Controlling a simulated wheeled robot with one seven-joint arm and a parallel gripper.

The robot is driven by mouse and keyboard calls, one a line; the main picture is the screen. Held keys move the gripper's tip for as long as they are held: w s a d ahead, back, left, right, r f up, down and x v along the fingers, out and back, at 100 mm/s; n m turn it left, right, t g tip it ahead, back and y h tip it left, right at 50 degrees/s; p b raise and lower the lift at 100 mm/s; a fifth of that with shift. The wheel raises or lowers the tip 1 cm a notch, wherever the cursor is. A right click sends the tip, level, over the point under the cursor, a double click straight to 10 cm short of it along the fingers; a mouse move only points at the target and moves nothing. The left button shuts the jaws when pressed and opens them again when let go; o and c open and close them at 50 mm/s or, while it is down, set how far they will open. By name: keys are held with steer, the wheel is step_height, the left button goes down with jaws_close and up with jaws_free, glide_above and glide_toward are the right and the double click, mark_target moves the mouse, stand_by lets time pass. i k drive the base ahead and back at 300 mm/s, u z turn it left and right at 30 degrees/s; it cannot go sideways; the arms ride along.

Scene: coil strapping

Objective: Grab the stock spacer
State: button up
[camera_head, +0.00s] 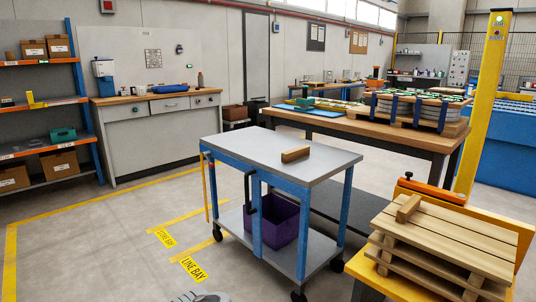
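One wooden block (295,154) lies on the grey top of a blue-legged cart (245,150). A second, lighter wooden block (408,208) lies tilted in the picture on top of a stack of wooden pallets (450,240) at the lower right. Both look like spacers; I cannot tell from their looks which is the stock one. My gripper is not in view. Only a small grey rounded part, perhaps of my own arm, shows at the bottom edge, well below both blocks.
A purple crate (278,220) stands on the cart's lower shelf. A wooden bench (375,125) with strapped coils is behind it. A yellow post (484,105) rises at the right. Shelving (45,145) and a workbench line the left. Floor at left is clear.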

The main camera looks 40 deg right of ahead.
mark_target(293, 155)
steer(key=u, duration=0.15)
steer(key=i, duration=0.85)
steer(key=z, duration=0.2)
